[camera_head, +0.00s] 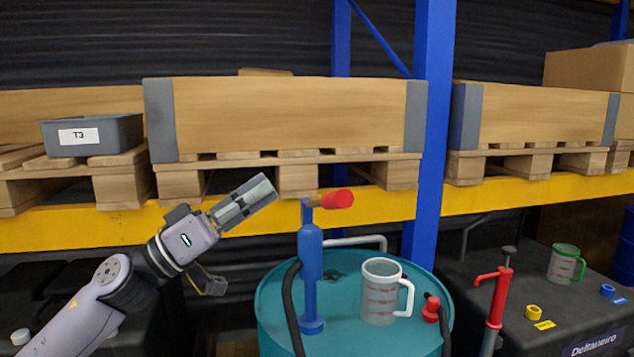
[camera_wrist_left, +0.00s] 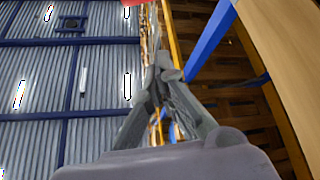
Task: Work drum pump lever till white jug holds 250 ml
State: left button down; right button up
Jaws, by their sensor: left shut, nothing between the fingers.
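A blue drum pump (camera_head: 311,262) stands upright on a teal drum (camera_head: 272,308). Its lever (camera_head: 336,198) has a red grip and points right from the pump top. A pale spout pipe (camera_head: 350,240) runs right from the pump and ends above the white jug (camera_head: 379,296). The jug stands on the drum top, handle to the right, with red marks; I cannot tell its liquid level. My left gripper (camera_head: 268,186) is shut and empty, left of the lever and apart from it. Its closed fingers show in the left wrist view (camera_wrist_left: 163,66). My right gripper is not in view.
A red pump (camera_head: 498,300) and a green-rimmed jug (camera_head: 565,264) are at the right. A red fitting (camera_head: 431,308) sits beside the white jug. A blue rack post (camera_head: 434,130) and yellow beam (camera_head: 480,200) stand behind. A grey T3 bin (camera_head: 118,133) is on the shelf.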

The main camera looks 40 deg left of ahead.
pick_arm(q)
notch_tip(320, 180, up, 5)
jog(key=p, duration=0.2)
send_over(322, 202)
jog(key=s, duration=0.3)
jog(key=shift+s+d+f+p, duration=0.15)
jog(key=shift+d+f, duration=0.15)
jog(key=shift+f, duration=0.35)
jog(key=shift+s+d+f+p, duration=0.1)
jog(key=shift+d+f, duration=0.15)
jog(key=shift+f, duration=0.4)
jog(key=shift+s+d+f+p, duration=0.15)
jog(key=shift+d+f, duration=0.15)
jog(key=shift+f, duration=0.35)
jog(key=shift+w, duration=0.1)
